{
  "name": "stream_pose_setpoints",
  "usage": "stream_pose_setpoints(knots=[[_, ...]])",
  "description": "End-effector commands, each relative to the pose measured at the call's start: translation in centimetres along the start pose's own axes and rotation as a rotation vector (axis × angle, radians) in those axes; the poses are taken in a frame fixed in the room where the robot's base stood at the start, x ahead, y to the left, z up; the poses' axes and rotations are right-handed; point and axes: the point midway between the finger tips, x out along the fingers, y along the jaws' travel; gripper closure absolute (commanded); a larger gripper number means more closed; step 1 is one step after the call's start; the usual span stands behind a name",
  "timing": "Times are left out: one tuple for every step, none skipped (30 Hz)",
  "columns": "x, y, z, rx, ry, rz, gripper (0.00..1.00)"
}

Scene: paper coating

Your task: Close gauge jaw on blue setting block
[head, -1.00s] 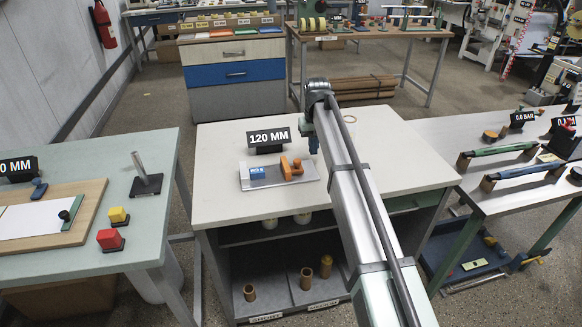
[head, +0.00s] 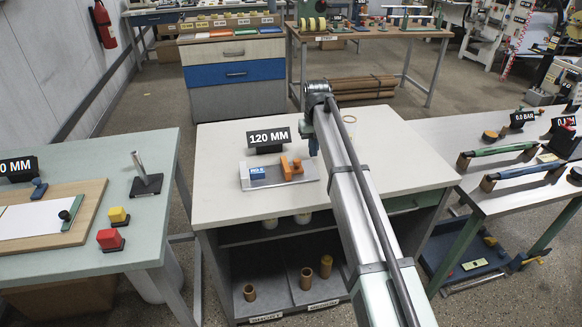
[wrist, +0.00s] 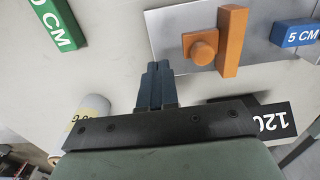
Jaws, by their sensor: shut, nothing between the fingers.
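The gauge is a flat metal plate (head: 290,182) on the middle bench; it also shows in the wrist view (wrist: 172,28). Its orange jaw (head: 290,168) is an upright bar with a round knob, seen close in the wrist view (wrist: 232,45). The blue setting block (head: 264,172) lies on the plate, and its "5 CM" face shows at the right edge of the wrist view (wrist: 297,34). A gap separates jaw and block there. My gripper (head: 314,147) is shut and empty beside the jaw, its fingers (wrist: 156,70) apart from the knob.
A "120 MM" sign (head: 269,138) stands behind the gauge; it also shows in the wrist view (wrist: 268,120). A green block (wrist: 55,22) and a pale cylinder (wrist: 91,115) lie near my fingers in the wrist view. The front left of the benchtop (head: 225,207) is clear.

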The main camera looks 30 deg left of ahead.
Motion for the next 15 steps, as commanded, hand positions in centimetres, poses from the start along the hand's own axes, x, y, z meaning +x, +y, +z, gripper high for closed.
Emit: stream_pose_setpoints(knots=[[0.2,0.0,0.0,0.0,0.0,0.0,1.0],[0.3,0.0,0.0,0.0,0.0,0.0,1.0],[0.4,0.0,0.0,0.0,0.0,0.0,1.0],[0.5,0.0,0.0,0.0,0.0,0.0,1.0],[0.6,0.0,0.0,0.0,0.0,0.0,1.0],[0.7,0.0,0.0,0.0,0.0,0.0,1.0],[0.8,0.0,0.0,0.0,0.0,0.0,1.0],[0.9,0.0,0.0,0.0,0.0,0.0,1.0],[1.1,0.0,0.0,0.0,0.001,0.0,1.0],[1.1,0.0,0.0,0.0,0.001,0.0,1.0],[1.2,0.0,0.0,0.0,0.001,0.0,1.0],[1.4,0.0,0.0,0.0,0.001,0.0,1.0],[1.5,0.0,0.0,0.0,0.001,0.0,1.0],[1.6,0.0,0.0,0.0,0.0,0.0,1.0],[1.7,0.0,0.0,0.0,0.0,0.0,1.0]])
